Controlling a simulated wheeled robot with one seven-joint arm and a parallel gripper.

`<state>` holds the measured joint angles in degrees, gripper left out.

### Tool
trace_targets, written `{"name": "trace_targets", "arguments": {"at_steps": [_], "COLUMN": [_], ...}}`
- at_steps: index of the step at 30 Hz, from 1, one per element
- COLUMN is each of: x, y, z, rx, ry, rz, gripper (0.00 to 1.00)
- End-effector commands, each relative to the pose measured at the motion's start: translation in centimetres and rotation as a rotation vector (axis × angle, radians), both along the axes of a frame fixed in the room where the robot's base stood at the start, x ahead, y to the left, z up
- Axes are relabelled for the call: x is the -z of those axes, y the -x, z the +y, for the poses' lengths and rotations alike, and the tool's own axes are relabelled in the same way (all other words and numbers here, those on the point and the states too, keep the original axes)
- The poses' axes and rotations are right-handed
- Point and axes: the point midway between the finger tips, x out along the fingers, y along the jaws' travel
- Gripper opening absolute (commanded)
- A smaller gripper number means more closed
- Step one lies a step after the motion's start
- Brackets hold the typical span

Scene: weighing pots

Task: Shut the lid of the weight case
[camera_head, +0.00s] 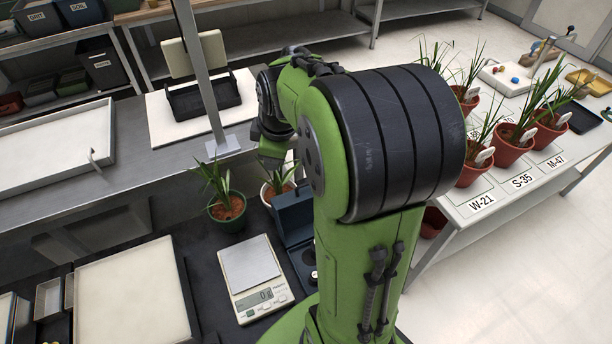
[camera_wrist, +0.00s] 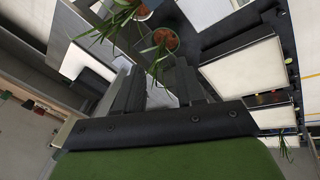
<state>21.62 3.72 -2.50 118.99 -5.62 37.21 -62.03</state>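The weight case (camera_head: 292,214) is a dark blue box in the head view, between the scale and my arm. Its lid stands raised at the far end, and a few weights show in the open part near the scale. My arm hides much of its right side. I cannot make out the case in the wrist view. My gripper (camera_wrist: 160,80) shows in the wrist view with its two dark fingers apart and nothing between them. In the head view my arm hides the fingers.
The scale (camera_head: 250,270) stands left of the case. A green-potted plant (camera_head: 228,208) and a white-potted plant (camera_head: 279,183) stand close behind. A white tray (camera_head: 135,295) lies left. Red-potted plants (camera_head: 513,145) stand on the right table (camera_head: 545,190).

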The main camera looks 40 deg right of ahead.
Motion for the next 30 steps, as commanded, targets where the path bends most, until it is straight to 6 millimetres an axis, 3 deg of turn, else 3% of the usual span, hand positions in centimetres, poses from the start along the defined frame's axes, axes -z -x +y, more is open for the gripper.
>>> {"name": "trace_targets", "arguments": {"at_steps": [3,6,9,11,19,30], "x": [4.2,8.6,12.3,13.8,17.4,26.5], "y": [-2.5,-3.7,-4.0,-3.9,-4.4,-6.6], "z": [-5.3,-10.0,-13.4,-14.6,-15.6,-16.2], "rx": [-0.144,-0.294,-0.416,-0.465,-0.514,-0.512], "ry": [0.054,0.102,0.137,0.149,0.16,0.159], "rz": [0.056,0.096,0.121,0.13,0.139,0.139], "gripper": [0.38,0.38,0.38,0.38,0.38,0.38]}}
